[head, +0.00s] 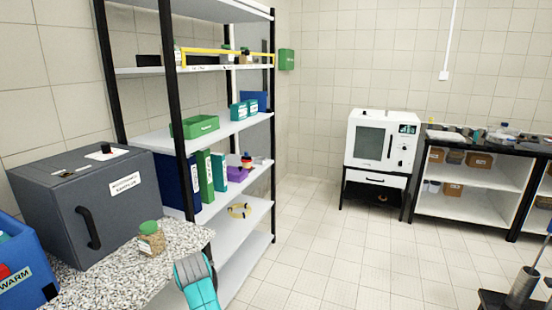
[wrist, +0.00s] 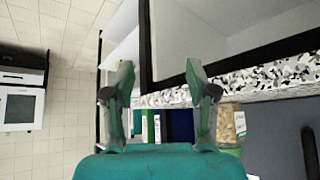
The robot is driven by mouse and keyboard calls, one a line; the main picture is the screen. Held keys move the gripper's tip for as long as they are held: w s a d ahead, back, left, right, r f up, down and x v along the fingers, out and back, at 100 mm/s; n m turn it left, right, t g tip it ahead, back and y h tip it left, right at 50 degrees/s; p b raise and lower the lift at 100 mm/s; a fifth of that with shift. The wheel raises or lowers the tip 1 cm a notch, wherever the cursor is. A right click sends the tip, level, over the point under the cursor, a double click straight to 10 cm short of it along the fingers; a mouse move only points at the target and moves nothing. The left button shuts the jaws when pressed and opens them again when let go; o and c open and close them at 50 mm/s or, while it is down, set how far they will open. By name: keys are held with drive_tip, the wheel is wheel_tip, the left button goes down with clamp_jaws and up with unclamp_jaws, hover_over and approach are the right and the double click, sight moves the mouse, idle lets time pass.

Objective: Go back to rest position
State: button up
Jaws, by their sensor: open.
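My gripper (wrist: 158,70) shows in the wrist view with its two fingers spread apart and nothing between them. A speckled counter (wrist: 270,78) lies beyond and to the right of the fingers. A jar with a green lid (head: 150,240) stands on the counter in the head view. It also shows in the wrist view (wrist: 231,124), just right of the right finger and apart from it as far as I can tell. A teal part of my arm (head: 197,282) shows at the counter's right end in the head view.
A dark grey oven-like box (head: 75,205) and a blue bin (head: 22,265) stand on the counter at the left. A shelf rack (head: 250,165) with binders and boxes rises behind. A white oven (head: 381,140) stands at the back.

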drive_tip(key=s+d+f+t, duration=0.1)
drive_tip(key=s+d+f, duration=0.4)
drive_tip(key=d+f, duration=0.35)
drive_tip(key=s+d+f+t, duration=0.1)
drive_tip(key=s+d+f, duration=0.4)
drive_tip(key=d+f, duration=0.4)
drive_tip(key=s+d+f+m+t, duration=0.1)
drive_tip(key=s+d+f, duration=0.2)
drive_tip(key=s+d, duration=0.45)
drive_tip(key=s+d+f+m+t, duration=0.1)
drive_tip(key=s+d+f, duration=0.35)
drive_tip(key=s, duration=0.55)
drive_tip(key=s+d+r+t+h, duration=0.1)
drive_tip(key=s+d+r, duration=0.35)
drive_tip(key=s, duration=0.55)
drive_tip(key=s+d+r+t, duration=0.1)
drive_tip(key=s+d+r, duration=0.3)
drive_tip(key=s, duration=0.5)
drive_tip(key=s+d+r+m+t+h, duration=0.1)
drive_tip(key=s+d+r, duration=0.3)
drive_tip(key=s+r, duration=1)
wheel_tip(320, 180, up, 2)
drive_tip(key=shift+s+r+m+t+h, duration=0.1)
drive_tip(key=shift+s+m+t+h, duration=0.15)
drive_tip(key=shift+m+t+h, duration=0.2)
